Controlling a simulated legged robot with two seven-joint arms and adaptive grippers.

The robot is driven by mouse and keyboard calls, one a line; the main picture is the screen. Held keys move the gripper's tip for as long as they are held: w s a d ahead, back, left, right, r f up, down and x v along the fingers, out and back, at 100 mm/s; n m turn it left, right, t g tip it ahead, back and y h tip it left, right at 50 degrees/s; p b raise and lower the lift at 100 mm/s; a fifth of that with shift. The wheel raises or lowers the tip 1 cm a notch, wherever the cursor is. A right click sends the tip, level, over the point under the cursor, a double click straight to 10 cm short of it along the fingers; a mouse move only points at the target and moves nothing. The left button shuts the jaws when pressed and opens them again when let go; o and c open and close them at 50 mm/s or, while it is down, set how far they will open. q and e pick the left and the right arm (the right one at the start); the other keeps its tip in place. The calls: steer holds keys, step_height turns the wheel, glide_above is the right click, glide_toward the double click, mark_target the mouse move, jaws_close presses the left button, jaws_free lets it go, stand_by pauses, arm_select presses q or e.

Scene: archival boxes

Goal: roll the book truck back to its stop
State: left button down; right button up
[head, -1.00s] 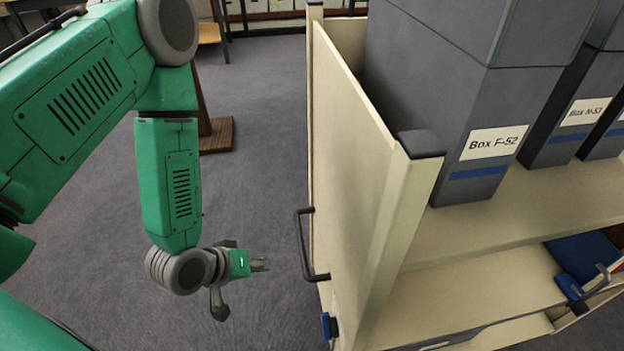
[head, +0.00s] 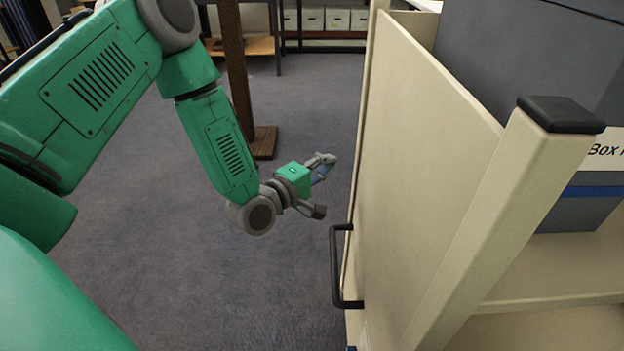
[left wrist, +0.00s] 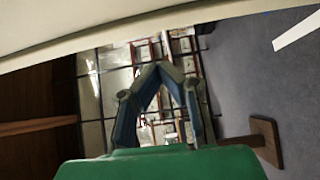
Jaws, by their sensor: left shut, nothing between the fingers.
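The cream book truck (head: 425,150) fills the right side of the head view, its end panel facing left. A black pull handle (head: 338,265) is fixed low on that panel. My left gripper (head: 322,185) is left of the panel, above the carpet and up and left of the handle, apart from it. It is shut and empty; its fingertips meet in the left wrist view (left wrist: 158,68). A grey box (head: 540,60) with a white label stands on the truck's shelf. The truck's stop cannot be made out. My right gripper does not show.
A brown wooden post (head: 236,75) on a flat base stands behind my left forearm. Shelving (head: 325,25) with pale boxes lines the back. Grey carpet (head: 170,250) is clear left of the truck.

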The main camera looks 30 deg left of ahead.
mark_target(356, 158)
arm_select(q)
steer(key=w+d, duration=0.1)
steer(key=d, duration=0.1)
steer(key=w+d+b, duration=0.1)
steer(key=shift+w+d+r, duration=0.1)
steer(key=shift+w+d, duration=0.05)
steer(key=shift+d, duration=0.25)
steer(key=shift+a, duration=0.2)
